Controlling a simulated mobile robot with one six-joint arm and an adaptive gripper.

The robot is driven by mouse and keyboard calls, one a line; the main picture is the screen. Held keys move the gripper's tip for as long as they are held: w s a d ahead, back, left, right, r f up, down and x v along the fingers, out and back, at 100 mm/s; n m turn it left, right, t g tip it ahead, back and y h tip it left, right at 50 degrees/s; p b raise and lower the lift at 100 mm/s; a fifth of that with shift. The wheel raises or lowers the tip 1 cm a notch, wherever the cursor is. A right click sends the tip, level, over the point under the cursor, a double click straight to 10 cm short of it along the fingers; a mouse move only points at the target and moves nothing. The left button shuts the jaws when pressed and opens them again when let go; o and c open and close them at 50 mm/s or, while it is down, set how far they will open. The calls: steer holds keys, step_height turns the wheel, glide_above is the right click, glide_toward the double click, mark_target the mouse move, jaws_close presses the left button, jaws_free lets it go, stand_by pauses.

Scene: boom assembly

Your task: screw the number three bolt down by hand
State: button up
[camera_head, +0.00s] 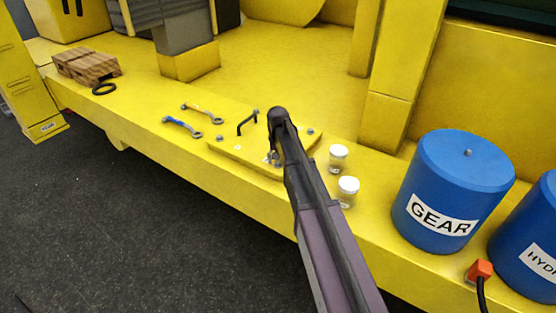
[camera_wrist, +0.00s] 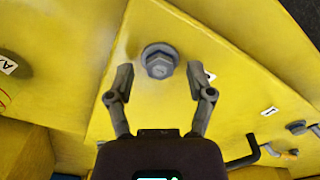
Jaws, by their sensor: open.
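In the wrist view a grey hex bolt (camera_wrist: 159,62) with a round washer sits in the yellow plate (camera_wrist: 120,112), its head facing the camera. The mark on its head is too small to read. My gripper (camera_wrist: 160,80) is open, with one finger on each side of this bolt and no clear contact. In the head view my gripper (camera_head: 272,158) is low over the yellow plate (camera_head: 232,147), and my arm hides part of it. Other bolts show at the plate's left (camera_head: 220,138) and far right (camera_head: 310,131). A second bolt also shows in the wrist view (camera_wrist: 296,127).
A blue-handled wrench (camera_head: 182,126) and another wrench (camera_head: 203,113) lie left. White-lidded jars (camera_head: 338,158) stand close on the right, before a blue GEAR drum (camera_head: 452,190).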

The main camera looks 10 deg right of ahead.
steer(key=shift+n, duration=0.5)
steer(key=n, duration=0.4)
steer(key=shift+n, duration=0.4)
steer(key=n, duration=0.5)
steer(key=shift+a+n, duration=0.1)
steer(key=shift+n, duration=0.2)
step_height(320, 180, up, 14)
steer(key=p, duration=1.4)
steer(key=s+f+m+b, duration=0.3)
steer(key=s+f+b, duration=0.1)
steer(key=s, duration=0.5)
steer(key=s+f+m+b, duration=0.3)
steer(key=s+f+b, duration=0.2)
steer(key=s, duration=0.3)
steer(key=s+f+m+b, duration=0.2)
steer(key=s+f+b, duration=0.2)
steer(key=s, duration=0.5)
steer(key=shift+s+d+f+m+b, duration=0.2)
steer(key=shift+s+f+m+b, duration=0.1)
steer(key=shift+f+m+b, duration=0.1)
